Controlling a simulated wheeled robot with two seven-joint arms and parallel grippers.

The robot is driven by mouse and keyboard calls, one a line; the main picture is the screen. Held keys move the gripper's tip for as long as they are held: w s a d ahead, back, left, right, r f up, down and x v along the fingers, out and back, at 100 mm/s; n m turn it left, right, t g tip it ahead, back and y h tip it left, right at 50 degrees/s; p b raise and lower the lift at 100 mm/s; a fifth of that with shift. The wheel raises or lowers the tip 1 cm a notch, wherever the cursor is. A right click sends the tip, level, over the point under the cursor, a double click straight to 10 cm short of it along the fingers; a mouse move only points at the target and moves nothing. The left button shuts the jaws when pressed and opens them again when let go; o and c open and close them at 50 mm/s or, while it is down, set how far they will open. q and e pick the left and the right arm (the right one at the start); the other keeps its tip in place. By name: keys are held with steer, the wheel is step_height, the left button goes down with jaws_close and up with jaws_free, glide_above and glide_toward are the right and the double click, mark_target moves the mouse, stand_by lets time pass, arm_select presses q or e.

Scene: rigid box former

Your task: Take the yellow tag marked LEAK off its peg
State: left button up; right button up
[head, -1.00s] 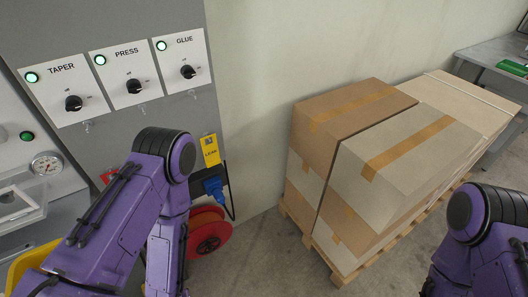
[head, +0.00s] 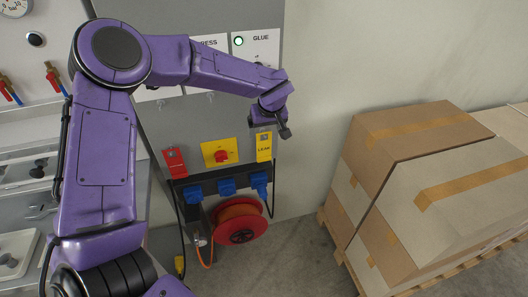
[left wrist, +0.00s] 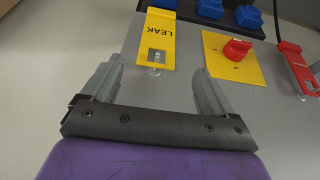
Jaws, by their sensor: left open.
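The yellow LEAK tag (head: 264,149) hangs on the grey panel, at its right edge in the head view. In the left wrist view the LEAK tag (left wrist: 157,38) appears upside down, with a clear peg (left wrist: 155,71) at its slotted end. My left gripper (left wrist: 155,80) is open and empty. Its two fingers stand apart on either side of the peg's line, short of the tag in the picture. In the head view the left gripper (head: 279,122) is just above the tag; its fingers are partly hidden. My right gripper is not in view.
A yellow plate with a red knob (head: 220,153) and a red tag (head: 175,162) are left of the tag. Blue plugs (head: 227,186) and a red cable reel (head: 242,231) are below. Stacked cartons (head: 410,130) stand right. Bare wall lies between panel and cartons.

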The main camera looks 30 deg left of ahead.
mark_target(264, 147)
arm_select(q)
steer(key=x, duration=0.4)
steer(key=p+x, duration=0.1)
steer(key=x, duration=0.2)
steer(key=shift+w+d, duration=0.1)
steer(key=shift+w, duration=0.15)
steer(key=c, duration=1.3)
